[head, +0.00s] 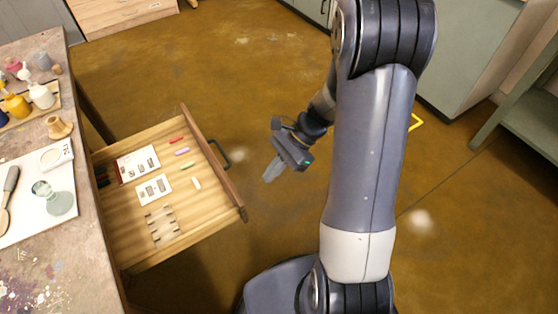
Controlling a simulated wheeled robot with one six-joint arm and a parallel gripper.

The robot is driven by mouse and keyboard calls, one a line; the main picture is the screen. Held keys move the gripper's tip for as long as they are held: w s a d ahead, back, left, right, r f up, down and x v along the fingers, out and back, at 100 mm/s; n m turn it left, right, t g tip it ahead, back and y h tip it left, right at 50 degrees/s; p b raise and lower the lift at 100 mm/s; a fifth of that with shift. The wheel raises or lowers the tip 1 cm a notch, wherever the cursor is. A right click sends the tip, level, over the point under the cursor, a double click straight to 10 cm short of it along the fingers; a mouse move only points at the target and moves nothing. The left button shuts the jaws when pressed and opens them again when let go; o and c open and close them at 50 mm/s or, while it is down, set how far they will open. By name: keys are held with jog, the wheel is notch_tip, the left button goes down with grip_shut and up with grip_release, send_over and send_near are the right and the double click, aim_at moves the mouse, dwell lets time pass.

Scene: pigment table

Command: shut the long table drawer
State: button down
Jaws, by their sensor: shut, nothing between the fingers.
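The long table drawer (134,236) is pulled out to the right from under the paint-stained table (88,262). Its wooden front panel (216,173) carries a dark curved handle (223,152) on the outer face. Inside lie white cards with printed pictures (154,189), small coloured sticks (182,151) and a small slotted piece (161,224). My gripper (269,178) is shut and empty. It hangs in front of the drawer, to the right of the handle and apart from it. The back of the drawer is hidden under the tabletop.
On the tabletop stand small paint jars (41,96), a wooden pestle-like piece (59,127) and a white board (30,215) with a glass piece. Brown floor (225,60) is open beyond the drawer. Grey-green cabinets (470,55) stand at the back right.

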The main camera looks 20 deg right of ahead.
jog(key=s+a+f, duration=0.1)
jog(key=a+f, duration=0.1)
jog(key=a, duration=0.4)
jog(key=shift+s+f+b, duration=0.2)
jog(key=shift+s+b, duration=0.2)
jog(key=shift+b, duration=0.05)
jog(key=shift+a, duration=0.2)
jog(key=s+a, duration=0.3)
jog(key=a, duration=0.7)
jog(key=s+a, duration=0.3)
jog(key=a, duration=0.7)
jog(key=s+a, duration=0.2)
jog(key=a, duration=0.8)
jog(key=shift+s+a, duration=0.1)
jog(key=shift+s, duration=0.3)
jog(key=shift+r, duration=0.1)
jog(key=shift+w, duration=0.1)
